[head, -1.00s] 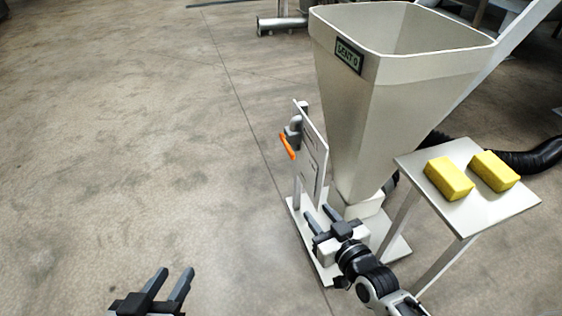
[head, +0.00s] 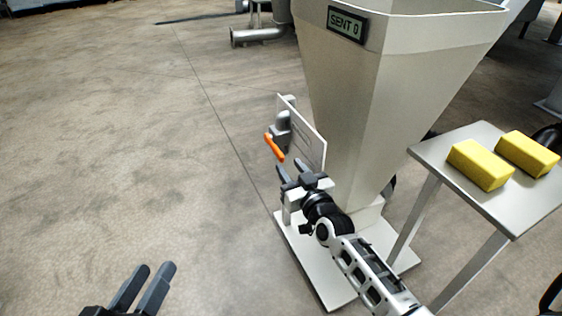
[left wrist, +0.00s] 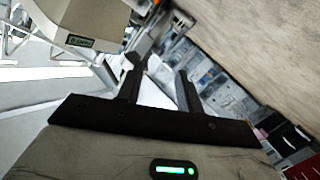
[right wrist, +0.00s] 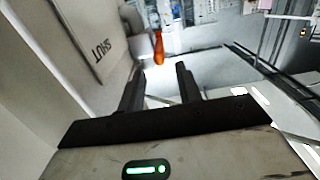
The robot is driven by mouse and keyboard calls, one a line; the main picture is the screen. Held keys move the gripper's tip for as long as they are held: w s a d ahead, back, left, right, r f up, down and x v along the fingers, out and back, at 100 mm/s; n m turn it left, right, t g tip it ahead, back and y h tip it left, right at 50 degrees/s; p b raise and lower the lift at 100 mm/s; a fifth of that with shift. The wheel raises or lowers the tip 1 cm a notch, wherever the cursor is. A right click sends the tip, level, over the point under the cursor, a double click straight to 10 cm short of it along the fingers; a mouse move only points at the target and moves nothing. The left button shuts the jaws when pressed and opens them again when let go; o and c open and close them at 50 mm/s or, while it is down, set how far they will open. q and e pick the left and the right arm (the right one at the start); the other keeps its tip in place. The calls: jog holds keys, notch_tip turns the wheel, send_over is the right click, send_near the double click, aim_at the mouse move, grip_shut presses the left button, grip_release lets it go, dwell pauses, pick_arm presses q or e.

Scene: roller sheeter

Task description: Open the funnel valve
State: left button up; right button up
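The funnel (head: 400,80) is a tall cream hopper with a "SENT 0" display (head: 346,25). Its valve has an orange handle (head: 274,147) on a grey fitting at a white upright panel (head: 310,140). My right gripper (head: 292,167) is open and empty, just below and slightly right of the handle. In the right wrist view the handle (right wrist: 158,47) hangs upright ahead of the two parted fingers, apart from them. A panel (right wrist: 85,35) there reads "SHUT". My left gripper (head: 155,267) is open and empty over the floor at lower left, far from the valve.
A small grey table (head: 480,190) with two yellow blocks (head: 480,165) stands right of the funnel, beside my right arm. The funnel stands on a pale base plate (head: 310,265). The floor (head: 110,150) left of the valve is clear. A pipe piece (head: 255,36) lies at the back.

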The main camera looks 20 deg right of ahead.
aim_at(283, 159)
jog(key=w+b, duration=0.1)
jog(key=w, duration=0.3)
jog(key=shift+w+a+f+b, duration=0.1)
jog(key=shift+w+b, duration=0.2)
jog(key=shift+w, duration=0.1)
pick_arm(q)
jog(key=shift+w+r+t+h, duration=0.25)
jog(key=shift+r+t, duration=0.1)
jog(key=shift+r, duration=0.1)
jog(key=shift+w+r+t+h, duration=0.2)
jog(key=shift+r+t+h, duration=0.05)
jog(key=shift+r+t, duration=0.15)
pick_arm(e)
jog(key=shift+w, duration=0.65)
